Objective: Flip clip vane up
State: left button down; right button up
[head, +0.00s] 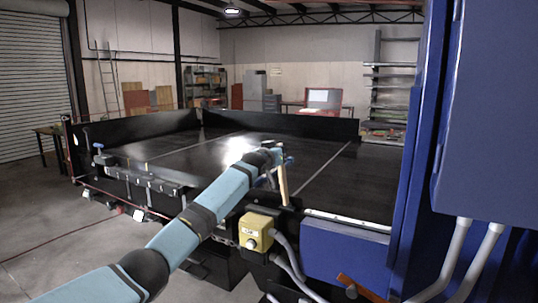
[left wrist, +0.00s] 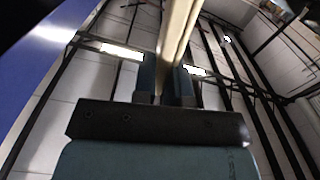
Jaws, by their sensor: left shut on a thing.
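A narrow tan bar, which looks like the clip vane (head: 283,187), stands roughly upright at the near edge of the black conveyor (head: 240,160). My left arm reaches in from the lower left, and my left gripper (head: 281,162) is at the bar's upper end. In the left wrist view the pale vane (left wrist: 179,35) runs between the two fingers of my left gripper (left wrist: 165,85), which are shut on it. The vane's lower end and mount are partly hidden in the head view. My right gripper does not show.
A yellow button box (head: 256,231) with grey conduits sits just below the vane. A tall blue cabinet (head: 485,110) fills the right side. Low black walls (head: 290,124) edge the conveyor's far side. The conveyor surface is clear.

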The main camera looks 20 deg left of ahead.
pick_arm(q)
jog(key=s+d+f+m+b, duration=0.1)
jog(key=d+f+m, duration=0.2)
jog(key=d+m, duration=0.5)
jog(key=shift+d+f+m, duration=0.35)
jog(key=shift+d+m, duration=0.05)
jog(key=shift+d, duration=2.9)
jog(key=shift+s, duration=0.1)
jog(key=shift+f, duration=0.1)
jog(key=c, duration=1.2)
grip_release()
jog(key=shift+d, duration=0.1)
jog(key=shift+o, duration=0.2)
